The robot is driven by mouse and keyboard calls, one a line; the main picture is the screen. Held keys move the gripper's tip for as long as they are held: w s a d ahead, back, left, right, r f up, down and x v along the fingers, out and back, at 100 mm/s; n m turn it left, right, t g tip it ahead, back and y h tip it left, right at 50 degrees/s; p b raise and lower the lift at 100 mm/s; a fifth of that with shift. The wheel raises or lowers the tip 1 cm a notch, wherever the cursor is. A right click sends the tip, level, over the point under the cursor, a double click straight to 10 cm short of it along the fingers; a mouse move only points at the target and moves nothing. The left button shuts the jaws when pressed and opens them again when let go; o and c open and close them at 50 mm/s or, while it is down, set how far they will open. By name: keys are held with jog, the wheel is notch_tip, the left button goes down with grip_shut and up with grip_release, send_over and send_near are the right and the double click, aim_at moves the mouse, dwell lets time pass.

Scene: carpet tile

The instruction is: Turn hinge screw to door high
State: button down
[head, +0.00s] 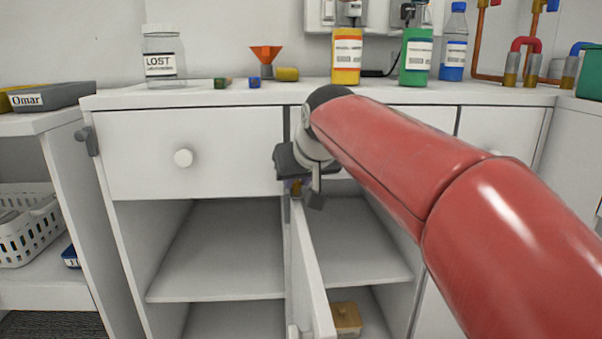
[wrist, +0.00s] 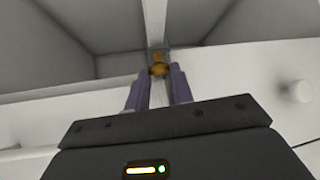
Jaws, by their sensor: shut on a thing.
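The white cabinet door (head: 306,270) stands open, its edge toward me, below the drawer row. A brass-coloured hinge screw (head: 296,190) is at the door's upper hinge, partly hidden by my gripper. In the wrist view the screw (wrist: 159,66) shows between the tips of my two purple fingers. My gripper (wrist: 158,82) is shut on the hinge screw. In the head view my gripper (head: 297,183) reaches the top of the door, and my red arm hides part of the cabinet behind it.
The white cabinet has open shelves (head: 215,275) left of the door and a drawer with a round knob (head: 183,158). A wooden box (head: 346,319) sits low on the right. Bottles, a jar (head: 163,52) and an orange funnel (head: 266,56) stand on the counter (head: 205,96).

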jog(key=m+h, duration=0.1)
jog(key=a+m+h, duration=0.1)
jog(key=m, duration=0.1)
jog(key=shift+m+h+p, duration=0.3)
jog(key=shift+h+p, duration=0.05)
jog(key=shift+h, duration=0.05)
jog(key=m+h, duration=0.2)
jog(key=m, duration=0.1)
jog(key=shift+a+r+m+g+h+p, duration=0.1)
jog(key=shift+a+m+g+h+p, duration=0.2)
jog(key=shift+h, duration=0.1)
jog(key=shift+w+a+m+g+h+p, duration=0.1)
jog(key=shift+m+g+h+p, duration=0.5)
jog(key=shift+m, duration=0.45)
jog(key=shift+w+a+m+g+h+p, duration=0.15)
jog(key=shift+m+g+h+p, duration=0.4)
jog(key=shift+m, duration=0.55)
jog(key=shift+w+a+m+g+h+p, duration=0.1)
jog(key=shift+m+g+h+p, duration=0.25)
jog(key=shift+m+h+p, duration=0.55)
jog(key=shift+m, duration=0.35)
jog(key=c, duration=1.5)
grip_release()
